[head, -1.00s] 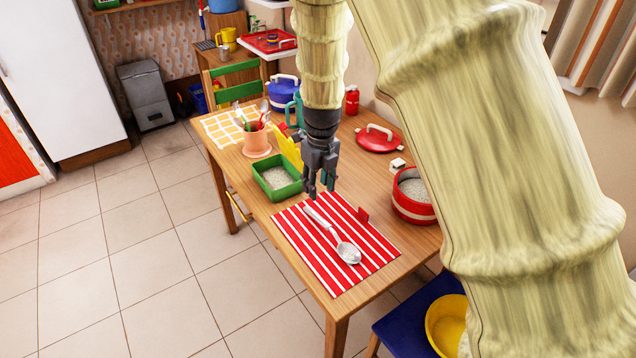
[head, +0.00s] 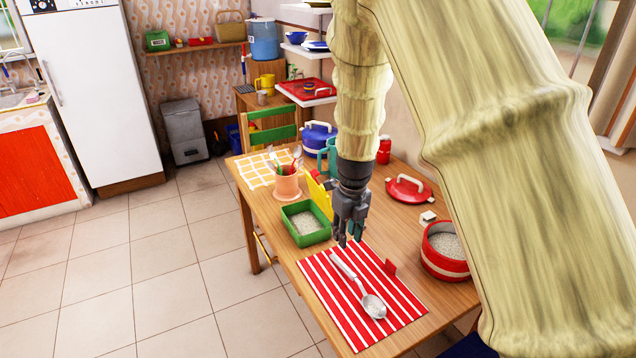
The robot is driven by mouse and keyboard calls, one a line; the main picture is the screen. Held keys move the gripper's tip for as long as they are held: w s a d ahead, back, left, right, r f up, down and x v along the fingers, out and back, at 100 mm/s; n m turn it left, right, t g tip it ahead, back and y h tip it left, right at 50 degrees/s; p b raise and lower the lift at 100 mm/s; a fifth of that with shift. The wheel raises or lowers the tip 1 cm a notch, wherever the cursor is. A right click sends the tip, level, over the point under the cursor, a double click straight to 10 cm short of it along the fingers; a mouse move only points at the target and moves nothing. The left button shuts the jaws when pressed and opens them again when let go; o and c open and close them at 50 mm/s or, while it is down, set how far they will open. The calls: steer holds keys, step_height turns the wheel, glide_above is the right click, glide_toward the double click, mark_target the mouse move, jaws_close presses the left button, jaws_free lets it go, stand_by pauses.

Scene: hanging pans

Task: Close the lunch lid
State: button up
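A green lunch box (head: 306,240) with pale, grainy contents stands on the table, its top uncovered. A yellow panel (head: 319,195), which looks like its lid, stands upright along the box's far right side. Whether it is hinged to the box cannot be made out. My gripper (head: 349,242) points down just right of the box and the panel, above the far edge of the striped mat. Its fingertips look apart with nothing clearly between them. It hides part of what lies behind, including a small teal patch beside the fingers.
A red-and-white striped mat (head: 330,300) holds a large spoon (head: 372,305). A terracotta pot of utensils (head: 287,184) stands behind the box. A red pot (head: 445,262), a red lid (head: 408,189) and a blue pot (head: 318,138) stand around. Floor left of the table is clear.

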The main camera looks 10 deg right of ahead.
steer(key=shift+w+d+f, duration=0.1)
steer(key=shift+d+f, duration=0.05)
steer(key=shift+d, duration=0.1)
steer(key=c, duration=0.3)
steer(key=w+d+f+n, duration=0.1)
steer(key=w+d+n+t, duration=0.1)
steer(key=d+n, duration=0.1)
steer(key=w+d+f+n+t, duration=0.1)
steer(key=d+n, duration=0.1)
steer(key=shift+f, duration=0.35)
jaws_close()
steer(key=w+d+f+n+t+y, duration=0.2)
steer(key=w+d+n+t, duration=0.15)
steer(key=n, duration=0.25)
step_height(320, 180, up, 10)
steer(key=w+n+t+y, duration=0.2)
steer(key=n+t+y, duration=0.6)
steer(key=n, duration=0.4)
steer(key=w+a+f+h+p, duration=0.1)
steer(key=w+a+p, duration=0.3)
steer(key=w+a, duration=0.2)
steer(key=shift+w+a+f+t, duration=0.25)
steer(key=shift+w+a+t, duration=0.15)
steer(key=shift+a, duration=0.85)
